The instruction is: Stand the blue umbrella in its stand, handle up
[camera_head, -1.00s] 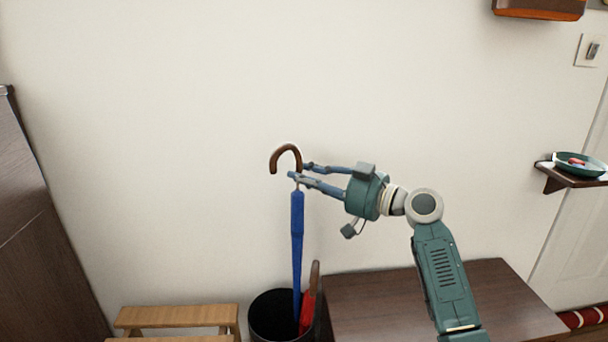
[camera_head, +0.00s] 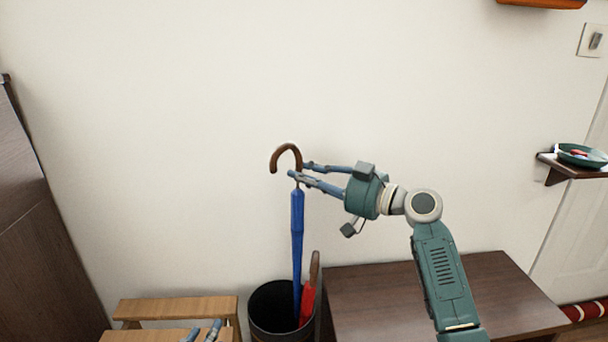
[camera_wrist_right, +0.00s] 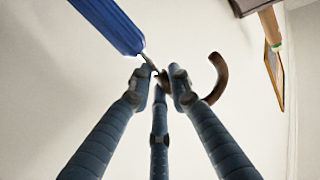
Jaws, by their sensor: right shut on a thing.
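The blue umbrella (camera_head: 297,235) hangs upright with its brown hooked handle (camera_head: 287,150) up. My right gripper (camera_head: 296,170) is shut on its thin neck just below the hook. The right wrist view shows the fingers (camera_wrist_right: 158,78) closed around the neck, with the blue canopy (camera_wrist_right: 108,22) on one side and the hook (camera_wrist_right: 218,80) on the other. The black stand (camera_head: 262,322) is below, and the umbrella's lower end shows within its mouth; whether it touches the bottom is hidden. Fingertips of my left gripper (camera_head: 204,333) show at the lower edge.
A red umbrella (camera_head: 307,300) with a brown handle leans in the same stand. A dark wooden bench (camera_head: 430,295) is right of the stand, and a light wooden step stool (camera_head: 175,309) is left. A wall shelf (camera_head: 575,168) holds a green dish (camera_head: 582,155).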

